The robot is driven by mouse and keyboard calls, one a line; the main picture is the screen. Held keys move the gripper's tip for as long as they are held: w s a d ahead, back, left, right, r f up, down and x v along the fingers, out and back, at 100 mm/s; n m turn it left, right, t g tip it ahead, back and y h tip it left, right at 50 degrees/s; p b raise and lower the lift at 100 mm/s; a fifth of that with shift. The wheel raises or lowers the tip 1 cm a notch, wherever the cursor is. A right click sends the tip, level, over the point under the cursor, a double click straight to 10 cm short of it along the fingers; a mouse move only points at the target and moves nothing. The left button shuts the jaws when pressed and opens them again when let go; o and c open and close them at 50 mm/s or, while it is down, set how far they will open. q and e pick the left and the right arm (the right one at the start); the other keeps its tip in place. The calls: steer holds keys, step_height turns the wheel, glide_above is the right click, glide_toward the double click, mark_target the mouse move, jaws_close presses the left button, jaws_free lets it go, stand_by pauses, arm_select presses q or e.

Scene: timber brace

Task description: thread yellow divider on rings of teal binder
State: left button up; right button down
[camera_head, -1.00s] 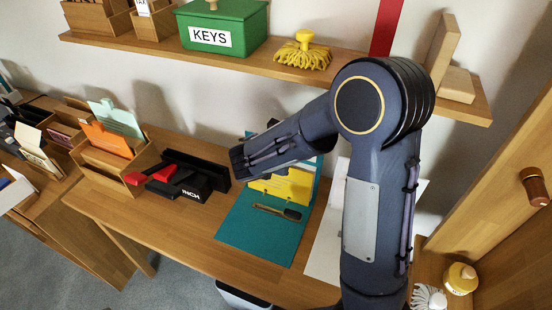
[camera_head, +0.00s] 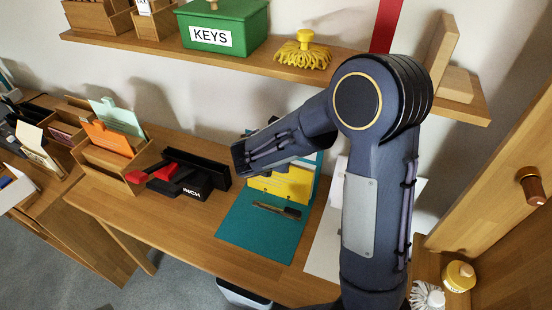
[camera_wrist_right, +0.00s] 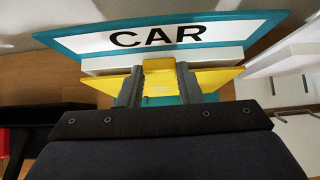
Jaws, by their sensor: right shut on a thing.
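The teal binder (camera_head: 262,229) lies open on the desk, with its far cover standing up at the back. In the right wrist view its teal-edged cover (camera_wrist_right: 75,40) carries a white label reading CAR. The yellow divider (camera_head: 292,186) is at the back part of the binder, partly hidden by my right arm. My right gripper (camera_wrist_right: 160,82) is shut on the divider's tab (camera_wrist_right: 158,66) in the wrist view. The rings are hidden, so I cannot tell whether the divider is around them. My left gripper is not in view.
A black hole punch (camera_head: 190,184) with a red handle stands left of the binder. A wooden sorter (camera_head: 112,165) holds orange and green dividers further left. White paper (camera_head: 324,240) lies right of the binder. A shelf (camera_head: 345,79) runs above the desk.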

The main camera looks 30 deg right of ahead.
steer(key=shift+d+f, duration=0.1)
stand_by(0.3)
steer(key=shift+c, duration=2.3)
jaws_free()
steer(key=shift+w, duration=0.1)
step_height(320, 180, up, 8)
steer(key=p, duration=0.7)
